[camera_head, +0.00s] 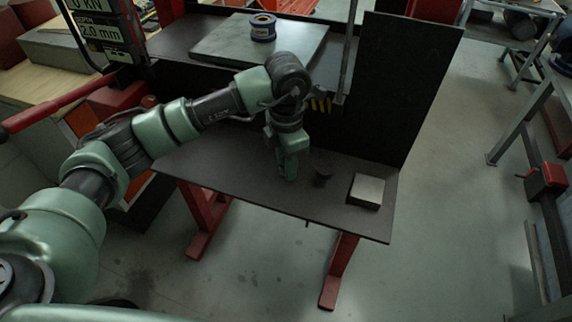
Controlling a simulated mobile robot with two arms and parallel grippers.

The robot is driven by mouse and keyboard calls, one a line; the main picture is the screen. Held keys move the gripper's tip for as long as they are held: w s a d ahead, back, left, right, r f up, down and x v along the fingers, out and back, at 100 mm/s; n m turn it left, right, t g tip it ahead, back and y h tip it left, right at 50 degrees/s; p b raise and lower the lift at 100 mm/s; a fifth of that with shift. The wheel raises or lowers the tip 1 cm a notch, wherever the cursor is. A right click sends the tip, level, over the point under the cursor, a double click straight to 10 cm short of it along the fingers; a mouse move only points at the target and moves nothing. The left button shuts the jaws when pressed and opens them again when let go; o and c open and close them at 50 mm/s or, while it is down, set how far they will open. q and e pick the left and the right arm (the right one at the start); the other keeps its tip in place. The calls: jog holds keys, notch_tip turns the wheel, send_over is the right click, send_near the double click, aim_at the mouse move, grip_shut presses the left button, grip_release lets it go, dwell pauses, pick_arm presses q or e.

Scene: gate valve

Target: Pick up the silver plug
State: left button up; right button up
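My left arm reaches in from the left, and my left gripper (288,174) points down just above or at the dark lower shelf (225,160). Its fingers are small and dark here, so I cannot tell whether they are open or shut. A small dark cylindrical thing (322,177) stands on the shelf just right of the gripper, apart from it. A pale silver-grey square block (368,189) lies farther right near the shelf's right end. I cannot tell for sure which thing is the silver plug. My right gripper is not in view.
A tall black panel (405,85) borders the shelf at the back right. Red legs (340,272) support the bench.

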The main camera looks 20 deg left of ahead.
pick_arm(q)
grip_shut()
